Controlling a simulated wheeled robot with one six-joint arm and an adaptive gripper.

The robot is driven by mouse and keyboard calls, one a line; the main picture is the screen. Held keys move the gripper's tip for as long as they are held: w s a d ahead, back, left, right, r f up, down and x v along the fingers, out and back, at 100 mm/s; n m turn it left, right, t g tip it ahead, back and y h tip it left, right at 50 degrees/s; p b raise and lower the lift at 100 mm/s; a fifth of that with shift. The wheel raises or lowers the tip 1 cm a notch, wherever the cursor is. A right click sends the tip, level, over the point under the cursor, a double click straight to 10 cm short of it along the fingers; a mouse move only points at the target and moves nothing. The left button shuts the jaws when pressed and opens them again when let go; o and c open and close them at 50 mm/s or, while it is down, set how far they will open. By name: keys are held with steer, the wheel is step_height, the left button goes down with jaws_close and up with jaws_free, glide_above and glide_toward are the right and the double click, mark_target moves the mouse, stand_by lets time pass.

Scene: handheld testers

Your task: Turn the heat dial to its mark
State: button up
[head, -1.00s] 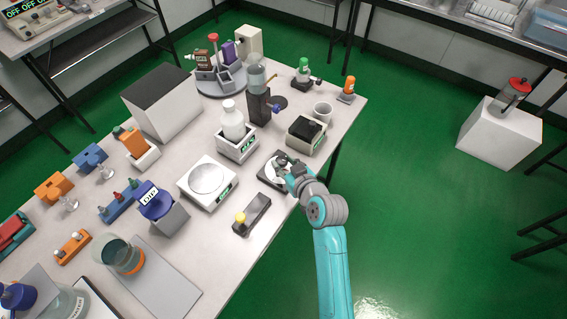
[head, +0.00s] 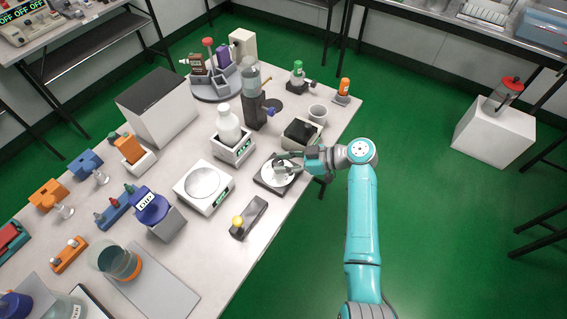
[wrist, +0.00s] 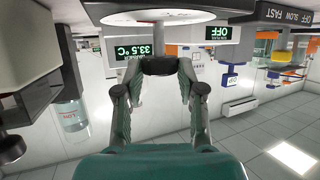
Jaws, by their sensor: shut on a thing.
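A round pale dial (head: 271,180) sits on a flat dark base (head: 261,187) near the right edge of the bench. I take it for the heat dial. My gripper (head: 279,165) reaches in from the right, low over it. In the wrist view its two fingers (wrist: 160,68) are shut on a dark piece (wrist: 160,65) at the dial's middle, and the pale disc (wrist: 150,16) spans the top of the picture. A lit display (wrist: 134,50) there reads 33.5 °C upside down. I cannot make out the dial's mark or pointer.
A white scale (head: 203,186) stands left of the dial, and a dark block with a yellow knob (head: 248,217) in front. A bottle on a white stand (head: 230,135) and a beige box with a dark top (head: 302,131) stand behind. Open floor lies to the right.

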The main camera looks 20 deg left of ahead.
steer(key=shift+w+a+n+g+h, duration=0.15)
steer(key=shift+n+g+h, duration=0.3)
steer(key=shift+n+g, duration=0.4)
steer(key=shift+w+d+n+g+h, duration=0.1)
steer(key=shift+n+g+h, duration=0.35)
steer(key=shift+n+g, duration=0.35)
steer(key=shift+f+g, duration=0.1)
steer(key=shift+g, duration=0.15)
steer(key=o, duration=1.1)
steer(key=shift+a, duration=0.1)
steer(key=shift+o, duration=0.2)
steer(key=shift+w, duration=0.1)
steer(key=v, duration=1.2)
